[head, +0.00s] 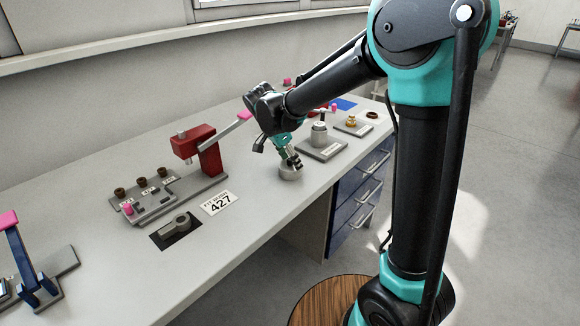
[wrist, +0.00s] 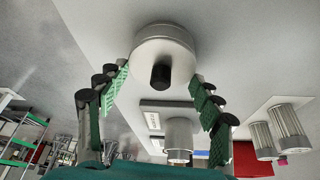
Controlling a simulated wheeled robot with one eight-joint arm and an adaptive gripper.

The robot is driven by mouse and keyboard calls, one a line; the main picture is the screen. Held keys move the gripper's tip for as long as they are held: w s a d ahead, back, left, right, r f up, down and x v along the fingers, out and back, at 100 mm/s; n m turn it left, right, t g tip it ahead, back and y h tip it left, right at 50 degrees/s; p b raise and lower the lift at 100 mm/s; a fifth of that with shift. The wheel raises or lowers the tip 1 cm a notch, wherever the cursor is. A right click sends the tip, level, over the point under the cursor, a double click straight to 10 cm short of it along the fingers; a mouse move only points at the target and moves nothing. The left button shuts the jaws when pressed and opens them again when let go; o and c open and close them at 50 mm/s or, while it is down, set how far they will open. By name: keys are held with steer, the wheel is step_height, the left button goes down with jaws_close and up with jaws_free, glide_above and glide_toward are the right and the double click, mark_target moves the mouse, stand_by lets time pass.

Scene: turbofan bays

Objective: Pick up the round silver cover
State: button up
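The round silver cover (head: 290,173) sits on the bench top near its front edge. In the wrist view the cover (wrist: 165,42) is a pale disc with a short black knob (wrist: 160,76) standing out of its middle. My gripper (head: 292,160) is right above the cover, pointing down at it. In the wrist view my gripper (wrist: 160,80) is open, with one green-padded finger on each side of the knob and a gap on both sides. The head view does not show clearly whether the fingertips touch the cover.
A red press (head: 208,153) stands left of my gripper, with a grey fixture (head: 155,205) and a "427" label (head: 219,203) near it. A grey plate with a cylinder (head: 319,135) stands just behind and right of the cover. The bench between label and cover is clear.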

steer(key=c, duration=0.7)
steer(key=shift+r, duration=0.15)
step_height(320, 180, up, 20)
steer(key=shift+f, duration=0.1)
